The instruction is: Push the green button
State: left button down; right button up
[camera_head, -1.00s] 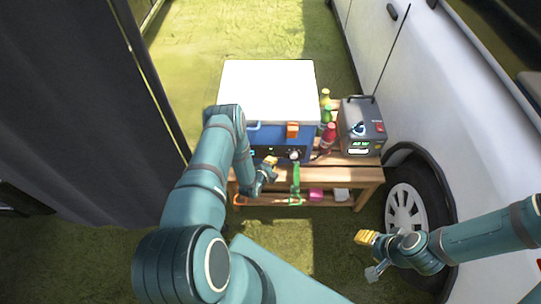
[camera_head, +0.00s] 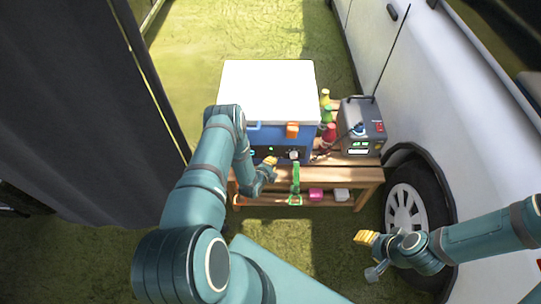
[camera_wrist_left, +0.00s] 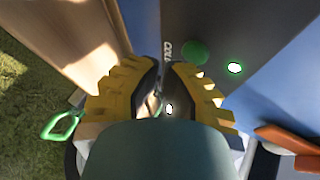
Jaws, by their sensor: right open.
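The green button (camera_wrist_left: 194,53) is a round disc on a dark grey panel, just beyond and right of the left gripper's fingertips in the left wrist view. A lit green-white light (camera_wrist_left: 235,67) is to its right. My left gripper (camera_wrist_left: 165,63) has its yellow fingertips close together with a narrow gap, and nothing is seen held. In the head view, my left gripper (camera_head: 270,162) is in front of the panel of a blue box with a white top (camera_head: 268,92). My right gripper (camera_head: 367,238) is open and empty at the lower right, away from the box.
The box stands on a wooden table (camera_head: 325,177) with a lower shelf. A grey device (camera_head: 361,127) and several bottles, including a red one (camera_head: 329,134), are to its right. A green-handled tool (camera_head: 296,178) hangs in front. The white vehicle (camera_head: 420,75) bounds the right side.

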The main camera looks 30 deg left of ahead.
pick_arm(q)
jog(key=shift+w+a, duration=0.1)
jog(key=shift+w, duration=0.1)
jog(key=shift+w+a, duration=0.15)
jog(key=shift+w, duration=0.15)
dwell(0.8)
jog(key=shift+s+d, duration=0.3)
jog(key=shift+s, duration=0.2)
jog(key=shift+s+d+p, duration=0.4)
jog(key=shift+s+p, duration=0.25)
jog(key=shift+s, duration=0.05)
jog(key=shift+s+d+p, duration=0.4)
jog(key=shift+s+d, duration=0.2)
jog(key=shift+s, duration=0.35)
jog(key=shift+s+d+p, duration=0.35)
jog(key=shift+s+d, duration=0.2)
jog(key=shift+s, duration=0.4)
